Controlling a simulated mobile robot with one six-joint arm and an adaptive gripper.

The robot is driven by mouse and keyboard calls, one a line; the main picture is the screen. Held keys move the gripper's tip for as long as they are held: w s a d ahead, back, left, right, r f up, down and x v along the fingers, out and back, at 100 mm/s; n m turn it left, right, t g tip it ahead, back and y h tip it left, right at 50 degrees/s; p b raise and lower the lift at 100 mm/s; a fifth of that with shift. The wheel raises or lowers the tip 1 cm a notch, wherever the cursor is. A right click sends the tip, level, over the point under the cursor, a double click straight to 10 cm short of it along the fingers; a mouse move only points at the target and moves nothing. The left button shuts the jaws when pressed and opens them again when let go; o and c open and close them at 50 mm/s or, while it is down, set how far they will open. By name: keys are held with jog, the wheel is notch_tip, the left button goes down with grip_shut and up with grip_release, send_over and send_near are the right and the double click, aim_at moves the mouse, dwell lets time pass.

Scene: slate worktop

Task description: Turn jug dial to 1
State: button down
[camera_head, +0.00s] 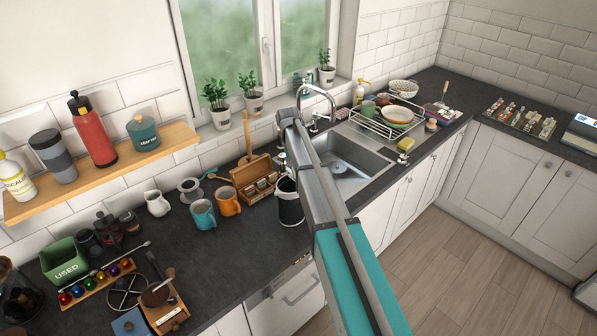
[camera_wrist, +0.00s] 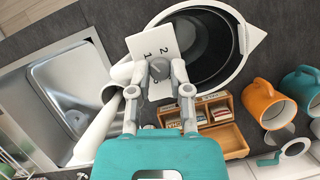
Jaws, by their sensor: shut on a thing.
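The jug (camera_wrist: 245,50) has a white rim, a pointed spout and a dark inside, and fills the top middle of the wrist view. In the head view the jug (camera_head: 291,212) stands on the worktop, partly behind my arm. A white plate (camera_wrist: 137,43) at its side bears the numbers 1 and 2. The grey dial (camera_wrist: 158,66) sits on this plate. My gripper (camera_wrist: 160,77) is shut on the dial, one finger on each side. I cannot tell which number the dial points to. My arm hides the gripper in the head view.
A wooden box (camera_head: 255,178), an orange mug (camera_head: 228,203) and a blue mug (camera_head: 203,215) stand left of the jug. The sink (camera_head: 345,165) and a dish rack (camera_head: 392,122) lie to the right. A wooden shelf (camera_head: 100,172) hangs at the left.

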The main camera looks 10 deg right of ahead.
jog(key=c, duration=0.6)
grip_release()
jog(key=shift+o, duration=0.2)
jog(key=shift+m, duration=0.3)
